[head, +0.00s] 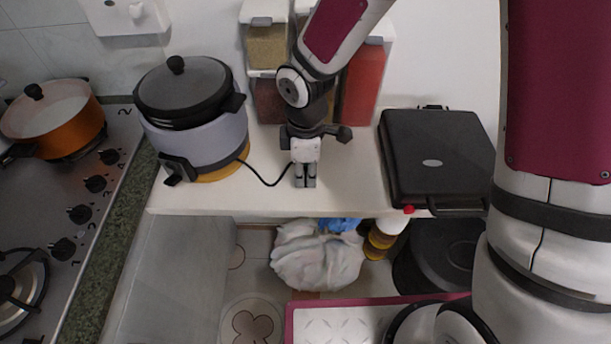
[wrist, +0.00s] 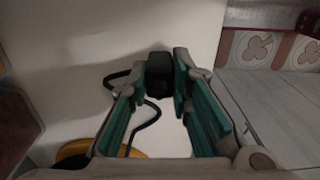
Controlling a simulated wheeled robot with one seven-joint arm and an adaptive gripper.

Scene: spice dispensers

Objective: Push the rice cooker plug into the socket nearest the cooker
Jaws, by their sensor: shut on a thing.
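The rice cooker (head: 205,140) has a pale blue-grey body and a dark lid. It stands at the left end of the white counter. Its black cord (head: 262,180) runs right along the counter to my gripper (head: 305,183), which points down close to the counter top. In the wrist view my gripper (wrist: 156,78) is shut on the black plug (wrist: 160,68) at its fingertips, and the cord (wrist: 152,122) loops below. A white wall fitting (head: 125,15) shows at the top left, behind the cooker; I cannot tell whether it is a socket.
Spice dispensers (head: 362,85) stand at the back, behind my arm. A closed black grill (head: 436,155) lies to the right on the counter (head: 345,195). An orange pot (head: 62,130) sits on the stove at the left. Below the counter's front edge is a white bag (head: 315,262).

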